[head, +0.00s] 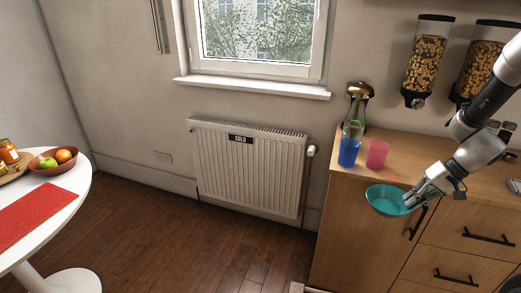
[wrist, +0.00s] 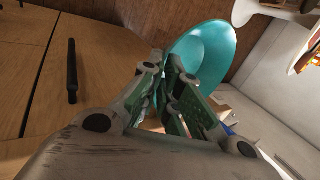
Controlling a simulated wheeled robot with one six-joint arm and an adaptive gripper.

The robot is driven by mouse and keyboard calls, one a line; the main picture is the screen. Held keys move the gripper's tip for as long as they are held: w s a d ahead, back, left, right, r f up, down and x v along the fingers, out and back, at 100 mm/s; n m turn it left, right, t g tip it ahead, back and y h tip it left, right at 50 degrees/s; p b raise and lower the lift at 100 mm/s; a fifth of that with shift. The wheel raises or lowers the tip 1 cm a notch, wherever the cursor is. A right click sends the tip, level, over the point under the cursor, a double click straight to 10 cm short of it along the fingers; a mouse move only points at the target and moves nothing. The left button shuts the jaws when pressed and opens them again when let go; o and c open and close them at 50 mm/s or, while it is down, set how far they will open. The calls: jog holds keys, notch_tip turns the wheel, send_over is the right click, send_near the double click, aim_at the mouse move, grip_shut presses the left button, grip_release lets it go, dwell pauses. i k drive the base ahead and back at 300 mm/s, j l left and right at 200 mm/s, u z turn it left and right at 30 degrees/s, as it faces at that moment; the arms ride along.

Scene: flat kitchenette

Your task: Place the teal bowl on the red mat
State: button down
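The teal bowl (head: 384,201) is in front of the wooden cabinet in the head view, held up in the air at the counter's left end. My gripper (head: 410,199) is shut on the bowl's right rim. In the wrist view the teal bowl (wrist: 215,50) lies beyond the fingertips of my gripper (wrist: 172,62), which pinch its edge; part of the bowl is hidden by the fingers. The red mat (head: 36,215) lies flat on the white round table (head: 85,176) at the far left of the head view, well apart from the bowl.
A blue cup (head: 348,153), a pink cup (head: 377,154) and a bottle stand on the wooden counter. A brown fruit bowl (head: 46,170) and jars sit on the table behind the mat. A radiator (head: 248,168) is on the wall. Open wooden floor lies between table and cabinet.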

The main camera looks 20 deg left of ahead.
aim_at(25, 213)
jog(key=i+j+u, duration=0.15)
jog(key=u, duration=0.35)
jog(key=i+j+u, duration=0.2)
jog(key=u, duration=0.25)
jog(key=i+u, duration=0.25)
jog(key=u, duration=0.25)
jog(key=i+u, duration=0.2)
jog(key=u, duration=0.25)
jog(key=i+l+u, duration=0.1)
jog(key=u, duration=0.4)
jog(key=i+l+u, duration=0.2)
jog(key=u, duration=0.3)
jog(key=i+l+u, duration=0.25)
jog(key=u, duration=0.2)
